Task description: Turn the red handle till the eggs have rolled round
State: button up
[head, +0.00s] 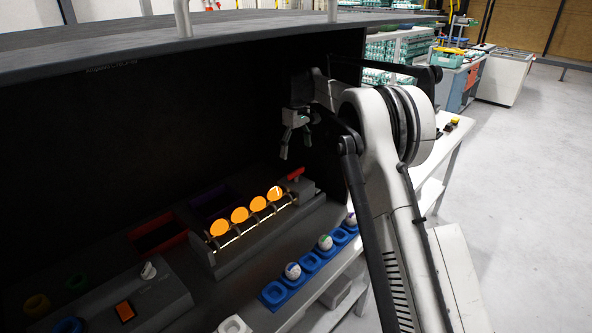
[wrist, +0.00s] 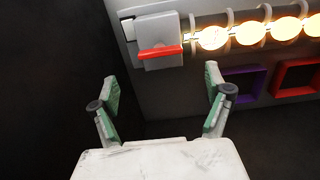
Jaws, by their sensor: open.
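The red handle (head: 295,174) sits at the right end of a roller unit (head: 228,268) inside a dark booth. In the wrist view the red handle (wrist: 160,52) is a bar lying nearly level across a grey end block (wrist: 158,28). Several glowing orange eggs (head: 240,215) lie in a row on the rollers; they also show in the wrist view (wrist: 250,34). My gripper (head: 284,152) is open and empty, above and apart from the handle. In the wrist view my gripper's fingertips (wrist: 158,78) are spread, with the handle beyond them.
A blue tray (head: 272,294) with several white marked eggs stands in front of the rollers. A red-rimmed bin (head: 160,243) and a purple bin (wrist: 243,83) lie behind them. A control box (head: 150,297) with an orange button is at left. The booth's top edge hangs overhead.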

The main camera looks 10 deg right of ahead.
aim_at(296, 176)
notch_tip(296, 176, down, 9)
jog(key=shift+r+p, duration=0.1)
jog(key=shift+p, duration=0.25)
jog(key=c, duration=1.2)
